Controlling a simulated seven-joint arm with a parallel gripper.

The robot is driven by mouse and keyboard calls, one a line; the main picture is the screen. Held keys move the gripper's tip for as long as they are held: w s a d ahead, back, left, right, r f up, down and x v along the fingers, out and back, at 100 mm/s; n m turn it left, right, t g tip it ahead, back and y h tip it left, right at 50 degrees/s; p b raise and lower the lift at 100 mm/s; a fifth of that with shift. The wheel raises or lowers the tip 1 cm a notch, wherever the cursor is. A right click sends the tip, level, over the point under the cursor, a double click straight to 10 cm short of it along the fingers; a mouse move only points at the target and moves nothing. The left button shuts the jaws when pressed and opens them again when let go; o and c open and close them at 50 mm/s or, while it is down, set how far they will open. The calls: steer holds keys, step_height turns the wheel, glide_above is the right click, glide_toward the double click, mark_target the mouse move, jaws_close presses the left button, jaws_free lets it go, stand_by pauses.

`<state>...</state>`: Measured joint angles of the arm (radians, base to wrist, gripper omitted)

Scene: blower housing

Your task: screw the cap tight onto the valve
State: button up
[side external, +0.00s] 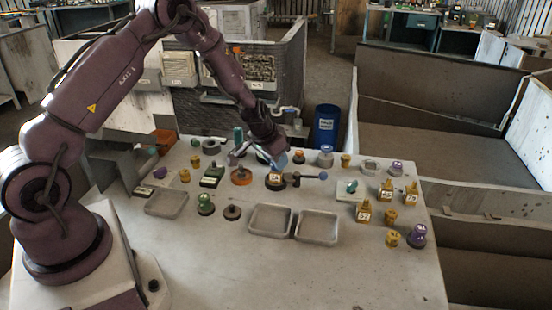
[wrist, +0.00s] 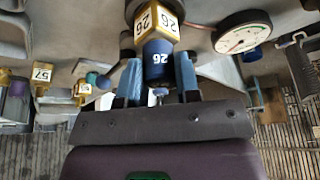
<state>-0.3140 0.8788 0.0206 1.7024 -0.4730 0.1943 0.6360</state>
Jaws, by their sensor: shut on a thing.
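The valve is a yellow block labelled 26 (wrist: 156,19). In the side view the valve (side external: 275,178) stands on a dark round base near the middle of the table. The blue cap, also marked 26 (wrist: 158,60), sits against the valve's end, in line with it. I cannot tell how far it is threaded. My gripper (wrist: 159,84) is shut on the cap, with one blue finger on each side. In the side view my gripper (side external: 279,162) reaches down over the valve and hides the cap there.
A round white gauge (wrist: 242,36) is close beside the valve. A dark arm with a ball end (side external: 322,176) sticks out to the right of the valve. Other yellow valves (side external: 386,190) stand at the right. Empty grey trays (side external: 270,220) lie in front. The near table is clear.

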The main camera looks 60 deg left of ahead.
steer(key=shift+m+h, duration=0.3)
steer(key=shift+m, duration=0.5)
steer(key=shift+a+m+h, duration=0.1)
steer(key=shift+m+h, duration=0.3)
steer(key=shift+m, duration=0.5)
steer(key=shift+m+h, duration=0.4)
steer(key=shift+m, duration=0.7)
steer(key=shift+m, duration=0.4)
steer(key=shift+m+g+h, duration=0.3)
steer(key=shift+m+h, duration=0.1)
steer(key=shift+m, duration=0.3)
jaws_close()
steer(key=o, duration=1.4)
jaws_free()
steer(key=shift+c, duration=0.2)
